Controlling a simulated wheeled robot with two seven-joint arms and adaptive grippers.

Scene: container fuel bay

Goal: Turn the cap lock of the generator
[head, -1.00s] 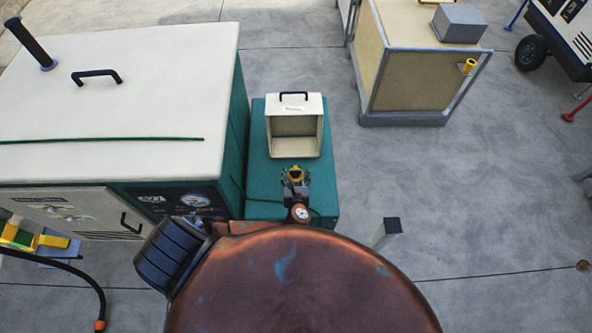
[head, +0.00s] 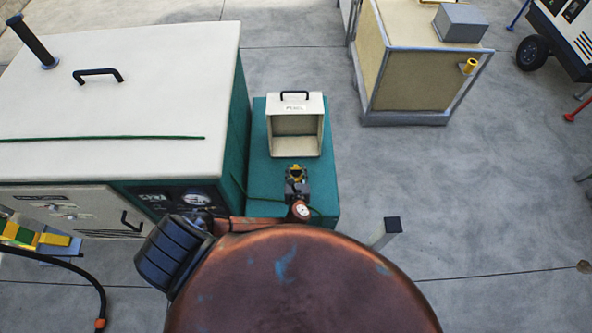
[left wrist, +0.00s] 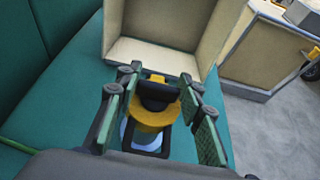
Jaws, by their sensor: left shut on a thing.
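The generator is a large green unit with a white top (head: 150,100). A lower teal tank (head: 262,190) adjoins its right side. A yellow cap with a black lock piece on it sits on the tank, in front of an open cream box-shaped cover; the cap shows best in the left wrist view (left wrist: 150,113). My left gripper (head: 296,175) is over the cap, with its fingers (left wrist: 158,110) on both sides of the black lock piece and shut on it. The fingers and wrist hide part of the cap. My right gripper is not in view.
The open cover (head: 296,148) stands close beyond my left gripper. A gauge panel (head: 180,197) and a cabinet door (head: 75,212) face the front. A tan crate (head: 415,75) stands at the back right. The concrete floor on the right is mostly free.

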